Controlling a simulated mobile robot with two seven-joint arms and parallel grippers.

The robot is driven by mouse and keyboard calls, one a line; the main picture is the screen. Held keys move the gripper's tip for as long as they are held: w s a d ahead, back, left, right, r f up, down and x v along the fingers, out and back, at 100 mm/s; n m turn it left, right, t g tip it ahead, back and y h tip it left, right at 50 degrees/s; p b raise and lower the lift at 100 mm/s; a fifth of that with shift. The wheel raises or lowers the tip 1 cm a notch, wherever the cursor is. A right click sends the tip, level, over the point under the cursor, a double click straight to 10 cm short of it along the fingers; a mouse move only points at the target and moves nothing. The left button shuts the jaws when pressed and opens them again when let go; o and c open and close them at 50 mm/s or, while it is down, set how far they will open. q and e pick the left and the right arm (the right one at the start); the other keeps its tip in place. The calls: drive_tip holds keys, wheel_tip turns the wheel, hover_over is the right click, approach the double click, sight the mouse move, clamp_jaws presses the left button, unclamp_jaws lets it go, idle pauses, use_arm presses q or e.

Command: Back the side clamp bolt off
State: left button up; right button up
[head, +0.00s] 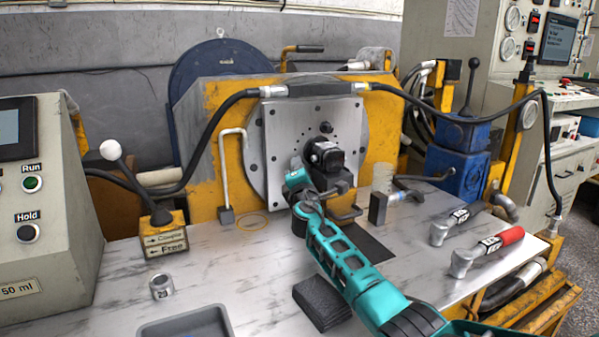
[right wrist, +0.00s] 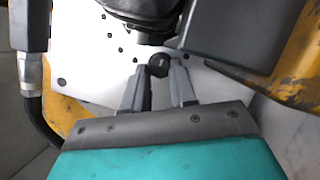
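A black hydraulic motor (head: 326,157) is mounted on the grey square plate (head: 285,127) of a yellow stand. My right gripper (head: 297,166) is at the left side of the motor, close to the plate. In the right wrist view, a round black bolt head (right wrist: 157,65) lies at the tips of my right gripper (right wrist: 160,72), with one finger on each side of it. The fingers are apart; whether they press on the head is not clear. In the head view my gripper hides the bolt. My left gripper is not in view.
Two wrench-like tools (head: 455,225) (head: 487,250), one red-handled, lie on the right of the bench. A black block (head: 322,303), a metal ring (head: 162,287) and a grey tray (head: 185,325) are in front. A Clamp/Free lever box (head: 163,240) stands left. Hoses arch over the stand.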

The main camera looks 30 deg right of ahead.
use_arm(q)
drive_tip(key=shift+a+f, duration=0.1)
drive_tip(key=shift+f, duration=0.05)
use_arm(e)
drive_tip(key=o, duration=0.4)
drive_tip(key=shift+s, duration=0.1)
use_arm(q)
drive_tip(key=p, duration=0.2)
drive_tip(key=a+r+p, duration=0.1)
drive_tip(key=p, duration=0.1)
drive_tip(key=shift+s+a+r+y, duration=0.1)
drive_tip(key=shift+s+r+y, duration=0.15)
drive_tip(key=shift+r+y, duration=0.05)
use_arm(e)
drive_tip(key=v, duration=1.2)
drive_tip(key=shift+s+a+f, duration=0.15)
drive_tip(key=shift+s+a, duration=0.05)
drive_tip(key=shift+s, duration=0.15)
